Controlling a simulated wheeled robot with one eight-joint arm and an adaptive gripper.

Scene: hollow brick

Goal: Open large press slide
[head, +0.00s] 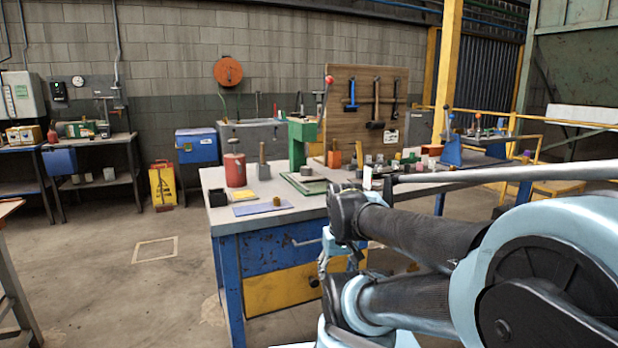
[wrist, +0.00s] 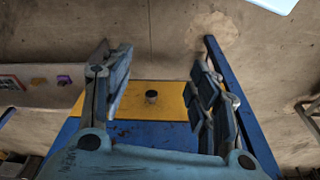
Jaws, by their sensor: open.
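The workbench has an upper blue drawer (head: 262,256) with a bar handle (head: 306,241) and a lower yellow drawer (head: 275,291) with a black knob (head: 314,282). Both drawer fronts look closed. A green press (head: 298,143) with a red-ball lever stands on the bench top. I cannot tell which part is the large press slide. My gripper (wrist: 162,75) is open and empty. In the wrist view, a dark knob (wrist: 151,96) on the yellow front shows between its fingers, apart from them. In the head view, my arm hides part of the drawer fronts.
The bench top (head: 220,219) holds a red can (head: 235,170), dark blocks and a tool board (head: 366,110). A blue bench leg (wrist: 228,85) runs close to the right finger in the wrist view.

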